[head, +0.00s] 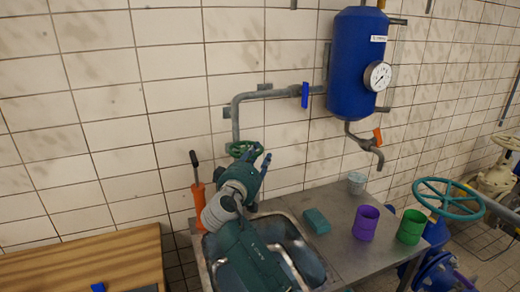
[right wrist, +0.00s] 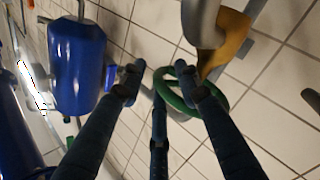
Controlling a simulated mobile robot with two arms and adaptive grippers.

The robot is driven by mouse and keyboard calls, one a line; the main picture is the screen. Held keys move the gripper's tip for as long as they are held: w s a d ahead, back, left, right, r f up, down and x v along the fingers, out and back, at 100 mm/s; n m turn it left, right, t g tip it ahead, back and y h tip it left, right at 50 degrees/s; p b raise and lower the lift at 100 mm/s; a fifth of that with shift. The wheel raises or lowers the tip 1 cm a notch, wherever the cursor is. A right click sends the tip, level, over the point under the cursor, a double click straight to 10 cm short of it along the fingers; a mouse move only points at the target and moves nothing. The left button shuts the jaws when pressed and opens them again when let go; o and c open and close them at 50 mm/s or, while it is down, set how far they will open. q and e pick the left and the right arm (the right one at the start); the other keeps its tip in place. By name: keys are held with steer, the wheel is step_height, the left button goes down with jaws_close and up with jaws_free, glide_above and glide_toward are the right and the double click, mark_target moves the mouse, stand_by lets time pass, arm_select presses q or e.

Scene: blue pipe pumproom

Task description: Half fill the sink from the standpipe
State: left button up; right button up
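The sink (head: 302,248) is set in the metal bench, and my right arm hides much of its basin. I cannot tell how much water is in it. A grey pipe (head: 237,112) runs from the blue tank and down the wall to a green handwheel (head: 243,148) behind the sink. My right gripper (head: 258,162) is just in front of this wheel, fingers spread. In the right wrist view, the green wheel (right wrist: 222,104) is partly behind the right-hand fingertip; I cannot tell whether they touch. My left gripper is out of view.
The blue tank (head: 355,62) has a gauge (head: 377,76) and an orange-handled tap (head: 368,143). A teal block (head: 316,221), a purple cup (head: 365,222), a green cup (head: 411,227) and a grey cup (head: 356,182) stand on the bench. A wooden surface (head: 90,262) is left.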

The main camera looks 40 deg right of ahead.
steer(key=shift+x, duration=0.95)
jaws_close()
steer(key=shift+d+t+p, duration=0.1)
steer(key=shift+t+p, duration=0.2)
